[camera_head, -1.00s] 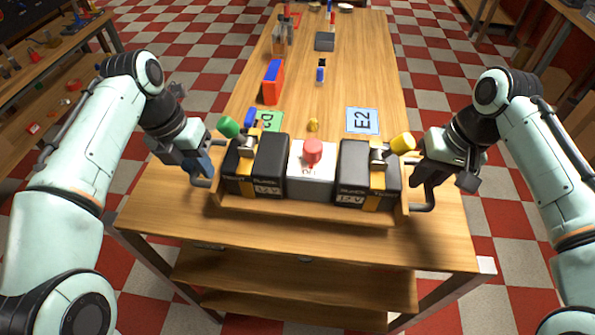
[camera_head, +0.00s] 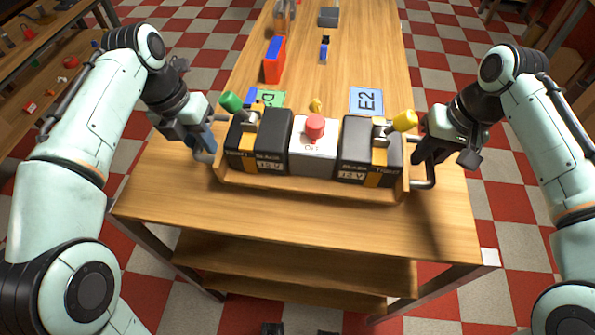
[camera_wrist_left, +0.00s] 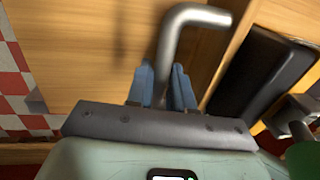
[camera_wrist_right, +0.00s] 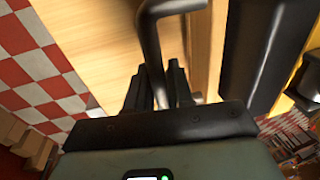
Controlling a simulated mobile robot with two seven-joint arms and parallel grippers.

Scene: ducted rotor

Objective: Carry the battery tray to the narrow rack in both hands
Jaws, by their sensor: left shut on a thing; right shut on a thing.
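The battery tray (camera_head: 300,186) is a wooden tray at the near end of the long table. It carries two black 12 V batteries, one at the left (camera_head: 275,148) and one at the right (camera_head: 354,155), with a white block topped by a red knob (camera_head: 314,128) between them. My left gripper (camera_head: 207,150) is shut on the tray's left bar handle, which shows in the left wrist view (camera_wrist_left: 188,22). My right gripper (camera_head: 420,158) is shut on the right handle, also seen in the right wrist view (camera_wrist_right: 150,35). The narrow rack cannot be made out.
The wooden table (camera_head: 290,220) runs away from me. Behind the tray lie a green card (camera_head: 270,98), a blue E2 card (camera_head: 366,101) and a small yellow piece (camera_head: 316,105). A red and blue block (camera_head: 274,62) stands further back. A side bench (camera_head: 40,70) is at the left.

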